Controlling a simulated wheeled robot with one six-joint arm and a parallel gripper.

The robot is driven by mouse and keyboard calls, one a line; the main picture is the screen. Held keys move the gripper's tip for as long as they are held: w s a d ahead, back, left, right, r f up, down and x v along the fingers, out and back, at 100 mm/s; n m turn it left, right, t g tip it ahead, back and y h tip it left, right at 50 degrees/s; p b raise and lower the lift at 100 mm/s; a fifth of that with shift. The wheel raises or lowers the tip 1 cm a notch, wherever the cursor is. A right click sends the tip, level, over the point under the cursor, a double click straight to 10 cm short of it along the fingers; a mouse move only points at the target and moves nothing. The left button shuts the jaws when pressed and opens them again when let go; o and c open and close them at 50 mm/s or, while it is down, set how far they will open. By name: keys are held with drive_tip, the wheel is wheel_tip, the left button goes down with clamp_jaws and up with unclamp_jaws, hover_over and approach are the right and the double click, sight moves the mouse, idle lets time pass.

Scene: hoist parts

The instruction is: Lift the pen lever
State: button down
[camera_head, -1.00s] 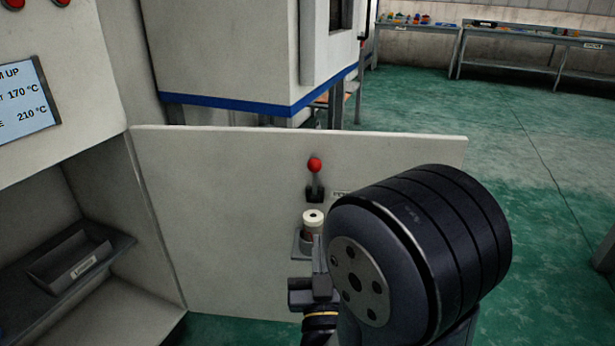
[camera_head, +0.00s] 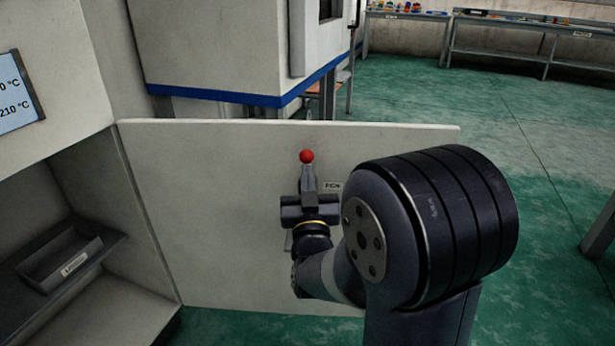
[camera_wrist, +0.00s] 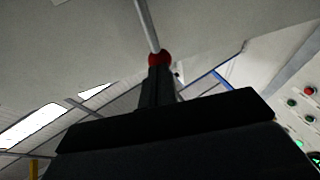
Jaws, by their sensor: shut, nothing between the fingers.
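The pen lever has a red ball knob (camera_head: 307,156) and stands out from a pale upright panel (camera_head: 220,220). A small label beside it is partly covered by my arm. My gripper (camera_head: 308,174) is just below the knob in the head view, fingers pointing up at it and closed with nothing held. In the wrist view the dark fingertips (camera_wrist: 158,74) end right at the red knob (camera_wrist: 159,57), and the thin lever rod (camera_wrist: 147,25) runs on above it. Whether they touch the knob I cannot tell. The lever's base is hidden behind my gripper in the head view.
A grey tray (camera_head: 62,264) sits on a shelf in the cabinet at left. A white machine with a blue edge (camera_head: 235,97) stands behind the panel. Green floor (camera_head: 430,105) is open at the right. Benches (camera_head: 530,42) stand far back.

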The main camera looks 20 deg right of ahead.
drive_tip(key=shift+w+r, duration=0.1)
drive_tip(key=shift+w, duration=0.05)
drive_tip(key=shift+w+d+r+g+p, duration=0.15)
drive_tip(key=shift+w+r+g+p, duration=0.35)
drive_tip(key=shift+p, duration=0.5)
drive_tip(key=shift+w+d+g+p, duration=0.1)
drive_tip(key=shift+w+g+p, duration=0.15)
drive_tip(key=shift+g+p, duration=0.3)
